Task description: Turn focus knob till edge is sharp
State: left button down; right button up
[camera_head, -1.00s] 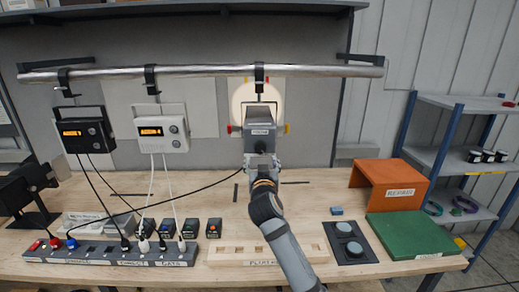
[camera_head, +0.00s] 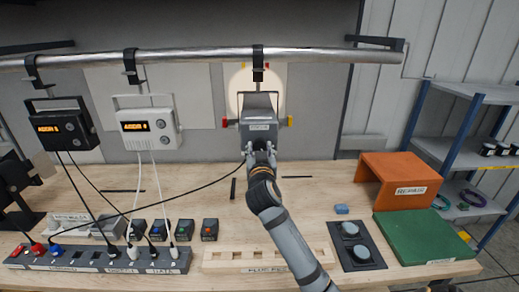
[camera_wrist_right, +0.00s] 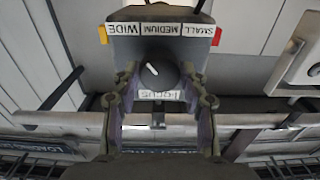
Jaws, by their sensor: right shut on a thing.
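The grey projector lamp (camera_head: 259,118) hangs from the metal rail by a black clamp, with red and yellow tabs at its sides. A pale round light spot (camera_head: 277,82) shows on the wall panel behind it; I cannot tell how sharp its edge is. My right gripper (camera_head: 262,150) is up against the lamp's near face. In the right wrist view, the dark round focus knob (camera_wrist_right: 155,74) with a white pointer line sits between the fingers (camera_wrist_right: 163,92), above a "FOCUS" label. The gripper is shut on the knob. My left gripper is out of view.
A rail (camera_head: 200,62) also carries a black box (camera_head: 62,125) and a white box (camera_head: 148,127) with displays and cables. A power strip (camera_head: 95,258), a wooden block (camera_head: 265,260), an orange stand (camera_head: 398,180) and a green board (camera_head: 425,236) lie on the bench.

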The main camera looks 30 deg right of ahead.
jog(key=shift+w+f, duration=0.1)
jog(key=c, duration=0.4)
jog(key=shift+f+m+b, duration=0.2)
jog(key=shift+m+b, duration=0.1)
jog(key=shift+b, duration=0.2)
jog(key=m+b, duration=0.2)
jog(key=b, duration=0.2)
jog(key=shift+f+m, duration=0.1)
jog(key=shift+m, duration=0.6)
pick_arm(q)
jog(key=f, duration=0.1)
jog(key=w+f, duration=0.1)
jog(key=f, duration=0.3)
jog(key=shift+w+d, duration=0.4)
pick_arm(e)
jog(key=shift+r, duration=0.25)
jog(key=o, duration=1.2)
jog(key=shift+w+d, duration=0.1)
jog(key=shift+w, duration=0.1)
jog(key=shift+c, duration=0.2)
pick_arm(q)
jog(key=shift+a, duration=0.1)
